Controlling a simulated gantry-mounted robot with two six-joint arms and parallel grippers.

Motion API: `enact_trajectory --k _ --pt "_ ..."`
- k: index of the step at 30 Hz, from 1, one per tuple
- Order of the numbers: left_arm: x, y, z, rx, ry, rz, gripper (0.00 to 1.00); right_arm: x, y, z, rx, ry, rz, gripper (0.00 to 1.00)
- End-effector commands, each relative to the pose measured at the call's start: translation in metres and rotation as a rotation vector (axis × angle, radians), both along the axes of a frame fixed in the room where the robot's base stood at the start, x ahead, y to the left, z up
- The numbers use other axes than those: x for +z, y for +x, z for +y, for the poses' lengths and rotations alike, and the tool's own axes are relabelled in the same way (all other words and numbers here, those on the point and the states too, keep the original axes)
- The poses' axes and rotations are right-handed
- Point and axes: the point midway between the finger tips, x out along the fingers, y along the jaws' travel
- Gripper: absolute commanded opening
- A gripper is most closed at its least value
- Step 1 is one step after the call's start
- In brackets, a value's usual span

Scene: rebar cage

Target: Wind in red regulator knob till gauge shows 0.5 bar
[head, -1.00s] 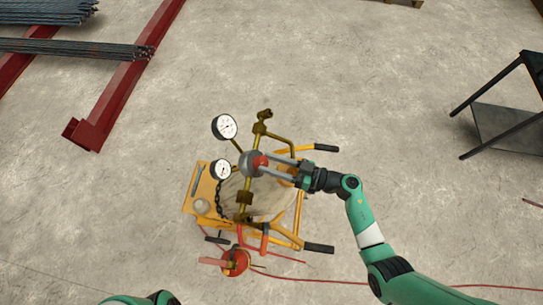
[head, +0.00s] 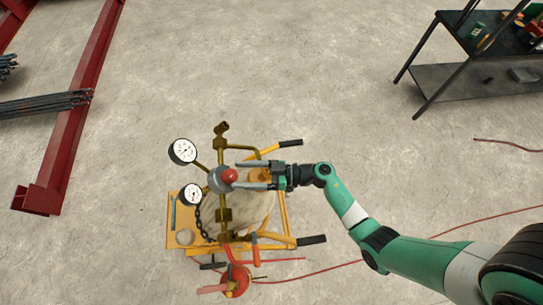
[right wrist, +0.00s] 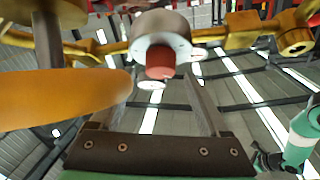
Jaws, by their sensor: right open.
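The red regulator knob (head: 230,175) sits on the front of a grey round regulator body (head: 217,180), on brass pipework above a yellow cart. My right gripper (head: 239,177) is open, with one finger on each side of the knob and a gap visible. In the right wrist view the knob (right wrist: 160,65) lies just beyond and between the fingertips (right wrist: 168,88). Two white dial gauges, an upper one (head: 183,151) and a lower one (head: 192,194), stand left of the regulator; their readings are too small to tell. My left gripper is out of view.
The yellow cart (head: 172,235) has black-gripped handles (head: 311,240) close to my right gripper. A red hose (head: 340,266) runs over the floor. A dark shelf (head: 470,85) stands at upper right, a red steel beam (head: 80,100) at left.

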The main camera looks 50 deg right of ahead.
Motion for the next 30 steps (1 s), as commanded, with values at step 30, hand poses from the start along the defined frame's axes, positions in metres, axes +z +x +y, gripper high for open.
enact_trajectory --k 30 --pt "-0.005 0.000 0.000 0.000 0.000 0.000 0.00 0.001 -0.082 -0.068 0.000 -0.001 -0.001 0.79"
